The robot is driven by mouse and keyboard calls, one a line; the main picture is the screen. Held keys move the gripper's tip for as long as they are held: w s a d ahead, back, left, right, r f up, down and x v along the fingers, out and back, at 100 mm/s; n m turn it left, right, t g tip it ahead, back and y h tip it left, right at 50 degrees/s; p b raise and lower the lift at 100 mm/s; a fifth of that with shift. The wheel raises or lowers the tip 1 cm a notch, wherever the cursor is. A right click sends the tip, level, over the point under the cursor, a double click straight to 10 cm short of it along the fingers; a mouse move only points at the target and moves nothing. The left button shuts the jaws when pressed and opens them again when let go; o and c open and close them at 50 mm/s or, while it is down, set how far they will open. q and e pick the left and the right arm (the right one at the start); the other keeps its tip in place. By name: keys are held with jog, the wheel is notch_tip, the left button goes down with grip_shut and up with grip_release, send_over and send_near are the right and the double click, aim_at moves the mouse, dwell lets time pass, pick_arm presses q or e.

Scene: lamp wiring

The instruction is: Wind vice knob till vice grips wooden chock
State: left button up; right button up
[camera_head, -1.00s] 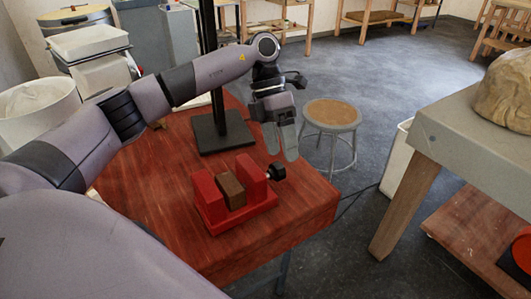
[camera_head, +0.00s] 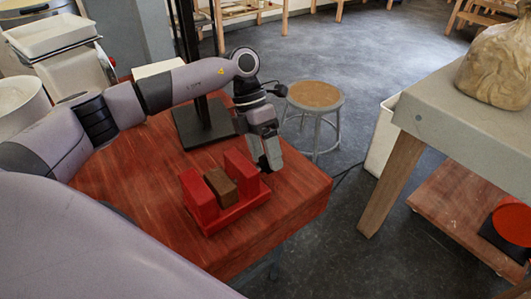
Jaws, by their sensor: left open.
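The red vice (camera_head: 237,210) sits near the front right part of the red wooden table. The brown wooden chock (camera_head: 221,187) stands between its two red jaws, tilted a little in the picture. I cannot tell whether both jaws touch it. My left gripper (camera_head: 268,158) points down at the right end of the vice, beside the right jaw, with its fingers open. The black vice knob is hidden behind the fingers. I cannot tell whether they are around it. My right gripper is out of view.
A black post on a square base (camera_head: 205,124) stands behind the vice on the red table (camera_head: 140,190). A round stool (camera_head: 315,96) stands beyond the table's right edge. A grey-topped bench (camera_head: 475,135) stands at the right. The table front is clear.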

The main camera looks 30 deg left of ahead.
pick_arm(q)
jog(key=shift+d+f, duration=0.15)
jog(key=shift+f, duration=0.15)
jog(key=c, duration=1.1)
jog(key=shift+o, duration=0.3)
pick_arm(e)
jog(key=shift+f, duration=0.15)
pick_arm(q)
jog(key=h+b, duration=0.1)
jog(key=g+h+b, duration=0.1)
jog(key=h+b, duration=0.1)
jog(key=shift+w+a+f, duration=0.1)
jog(key=shift+a+f, duration=0.15)
jog(key=shift+f, duration=0.1)
jog(key=g+h+b, duration=0.1)
jog(key=h+b, duration=0.1)
jog(key=b, duration=0.1)
jog(key=shift+a+f+h, duration=0.1)
jog(key=shift+a+h, duration=0.05)
jog(key=shift+h, duration=0.25)
jog(key=shift+g+h+b, duration=0.3)
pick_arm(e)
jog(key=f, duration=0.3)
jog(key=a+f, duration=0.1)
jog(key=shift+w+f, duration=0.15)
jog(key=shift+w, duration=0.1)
